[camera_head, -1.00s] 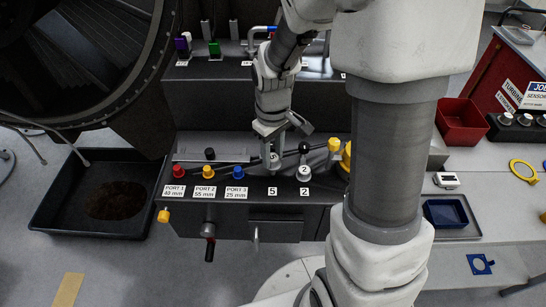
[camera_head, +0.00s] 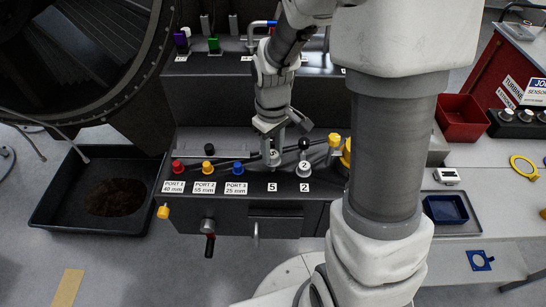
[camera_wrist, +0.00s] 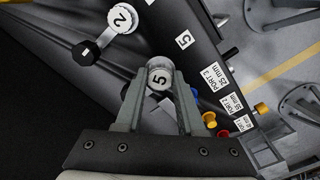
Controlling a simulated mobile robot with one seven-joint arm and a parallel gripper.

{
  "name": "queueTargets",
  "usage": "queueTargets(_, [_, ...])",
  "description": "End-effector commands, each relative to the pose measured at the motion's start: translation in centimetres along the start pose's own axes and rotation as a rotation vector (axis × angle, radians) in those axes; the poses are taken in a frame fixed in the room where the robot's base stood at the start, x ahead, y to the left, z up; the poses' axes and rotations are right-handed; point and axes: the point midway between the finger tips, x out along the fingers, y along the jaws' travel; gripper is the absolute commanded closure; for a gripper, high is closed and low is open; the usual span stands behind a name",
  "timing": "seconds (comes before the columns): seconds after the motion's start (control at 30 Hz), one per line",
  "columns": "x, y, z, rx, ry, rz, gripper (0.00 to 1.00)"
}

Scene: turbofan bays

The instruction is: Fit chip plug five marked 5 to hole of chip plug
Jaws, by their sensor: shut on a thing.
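Chip plug five is a grey cylinder with a white top marked 5 (camera_wrist: 158,80). It sits between the two fingers of my gripper (camera_wrist: 158,100) in the wrist view. In the head view my gripper (camera_head: 273,150) is low over the bench, just behind the label 5 (camera_head: 272,187), with the plug (camera_head: 273,159) between its fingers. The hole under it is hidden, and I cannot tell whether the plug is in it. The plug marked 2 (camera_head: 304,169) stands upright to the right, behind its label 2, and also shows in the wrist view (camera_wrist: 122,19).
Red, yellow and blue port caps (camera_head: 238,168) stand to the left. Yellow fittings (camera_head: 334,140) stand further right. A black drip tray (camera_head: 50,215) lies on the floor at left.

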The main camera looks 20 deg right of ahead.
Motion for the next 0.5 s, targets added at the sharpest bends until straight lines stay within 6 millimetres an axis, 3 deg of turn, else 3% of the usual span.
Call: queueTargets(0.5, [0.39, 0.00, 0.00, 0.000, 0.000, 0.000, 1.00])
